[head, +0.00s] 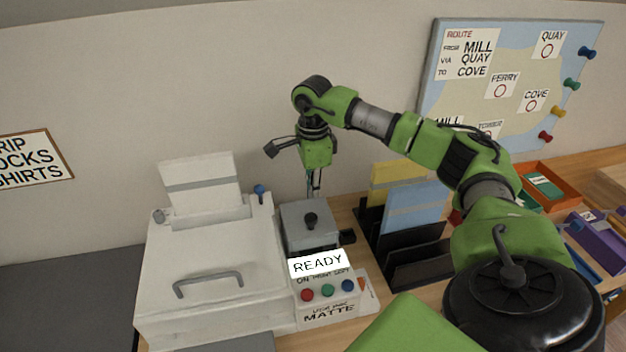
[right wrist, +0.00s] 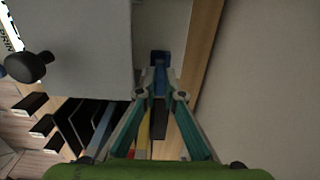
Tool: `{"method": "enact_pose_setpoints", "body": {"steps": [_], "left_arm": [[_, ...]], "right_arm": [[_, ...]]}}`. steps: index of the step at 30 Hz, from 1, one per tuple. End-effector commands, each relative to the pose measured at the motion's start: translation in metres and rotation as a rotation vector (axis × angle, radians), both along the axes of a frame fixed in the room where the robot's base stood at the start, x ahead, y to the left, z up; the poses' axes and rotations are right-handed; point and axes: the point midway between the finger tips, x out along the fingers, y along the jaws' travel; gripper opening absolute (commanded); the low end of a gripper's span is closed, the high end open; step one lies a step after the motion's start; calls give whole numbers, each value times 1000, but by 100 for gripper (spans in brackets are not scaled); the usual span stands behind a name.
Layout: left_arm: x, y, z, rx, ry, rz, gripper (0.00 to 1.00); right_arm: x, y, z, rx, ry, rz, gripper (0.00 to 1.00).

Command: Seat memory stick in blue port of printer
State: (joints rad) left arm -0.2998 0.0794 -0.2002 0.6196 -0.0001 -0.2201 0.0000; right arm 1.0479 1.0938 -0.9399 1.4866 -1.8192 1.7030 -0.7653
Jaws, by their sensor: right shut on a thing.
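The white printer (head: 215,265) stands at the left on the desk, with a grey box (head: 308,222) and a READY panel (head: 318,263) on its right side. My right gripper (head: 314,190) points down just behind the grey box. In the right wrist view its fingers (right wrist: 159,90) are shut on a small, narrow bluish thing, probably the memory stick (right wrist: 159,80). Just beyond the fingertips is a small dark-blue block (right wrist: 160,56), perhaps the blue port. I cannot tell whether the stick touches or enters it. My left gripper is not in view.
A black file rack (head: 415,255) with blue and yellow folders stands right of the grey box. The wall is close behind the gripper. An orange tray (head: 548,182) and a purple box (head: 597,240) lie farther right. The grey box has a black knob (right wrist: 28,67).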

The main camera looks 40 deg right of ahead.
Motion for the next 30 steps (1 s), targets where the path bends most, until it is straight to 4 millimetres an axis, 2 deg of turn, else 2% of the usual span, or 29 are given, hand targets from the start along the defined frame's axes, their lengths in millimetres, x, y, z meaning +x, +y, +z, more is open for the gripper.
{"method": "enact_pose_setpoints", "body": {"steps": [8,9,11,26,30], "left_arm": [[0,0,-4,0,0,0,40],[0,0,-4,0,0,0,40],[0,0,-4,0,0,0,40],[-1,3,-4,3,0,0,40],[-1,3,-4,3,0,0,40]], "right_arm": [[0,0,-8,0,0,0,0],[0,0,-7,0,0,0,16],[0,0,-7,0,0,0,28],[-2,2,-9,3,10,4,28],[-2,2,1,3,9,4,28]]}}
